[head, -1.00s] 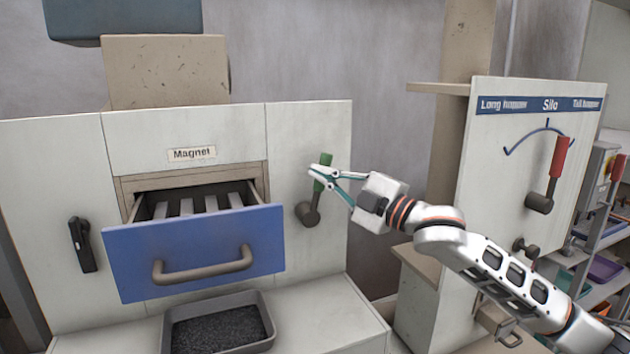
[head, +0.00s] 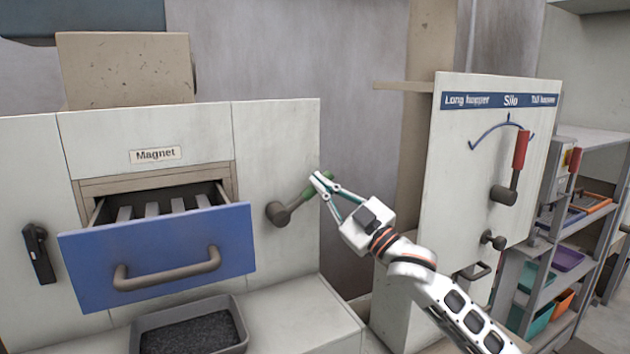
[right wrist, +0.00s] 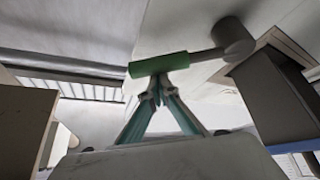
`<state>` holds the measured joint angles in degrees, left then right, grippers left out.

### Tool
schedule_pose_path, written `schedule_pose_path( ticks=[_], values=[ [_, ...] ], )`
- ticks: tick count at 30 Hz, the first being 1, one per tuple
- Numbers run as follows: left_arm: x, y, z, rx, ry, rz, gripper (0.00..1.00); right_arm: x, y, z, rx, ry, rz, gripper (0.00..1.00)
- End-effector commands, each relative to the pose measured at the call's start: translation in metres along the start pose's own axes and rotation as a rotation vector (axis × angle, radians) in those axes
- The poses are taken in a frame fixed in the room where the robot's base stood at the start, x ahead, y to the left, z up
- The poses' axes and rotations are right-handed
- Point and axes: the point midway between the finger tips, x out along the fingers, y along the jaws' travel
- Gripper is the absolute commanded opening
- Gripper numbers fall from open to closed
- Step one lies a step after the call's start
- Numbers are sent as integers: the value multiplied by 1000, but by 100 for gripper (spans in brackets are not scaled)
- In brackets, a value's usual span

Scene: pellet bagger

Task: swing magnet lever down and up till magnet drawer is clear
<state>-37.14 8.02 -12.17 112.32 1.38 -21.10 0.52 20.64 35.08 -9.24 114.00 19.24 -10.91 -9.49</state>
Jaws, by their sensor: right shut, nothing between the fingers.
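The magnet lever (head: 294,205) has a green grip (right wrist: 160,65) and a dark round pivot on the white panel right of the drawer. It leans over to the upper right. My right gripper (head: 322,184) is at the lever's grip with its fingers shut and nothing between them. In the right wrist view the fingertips (right wrist: 154,90) meet against or just beside the grip; contact is not certain. The blue-fronted magnet drawer (head: 155,262) is pulled out under the "Magnet" label, with several grey bars (head: 152,209) in it. Dark bits between the bars are hard to make out. My left gripper is out of view.
A grey tray (head: 240,325) of dark granules stands below the drawer. A black handle (head: 38,255) is on the left panel. A silo panel (head: 460,180) with a red lever (head: 520,150) stands to the right, and shelves with coloured bins (head: 567,258) lie beyond.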

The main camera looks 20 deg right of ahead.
Motion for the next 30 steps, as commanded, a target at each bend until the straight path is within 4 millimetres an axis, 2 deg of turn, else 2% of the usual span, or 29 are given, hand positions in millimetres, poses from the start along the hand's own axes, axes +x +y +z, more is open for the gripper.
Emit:
schedule_pose_path(
  ticks=[13, 26, 30],
  values=[
    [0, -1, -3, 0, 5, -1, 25, -5, 1, 9, 81, -1, 47, 0],
    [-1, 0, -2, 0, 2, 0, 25, -4, 2, 8, 81, 0, 47, 0],
    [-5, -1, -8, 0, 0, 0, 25, 1, 7, 3, 81, 1, 48, 0]
  ],
)
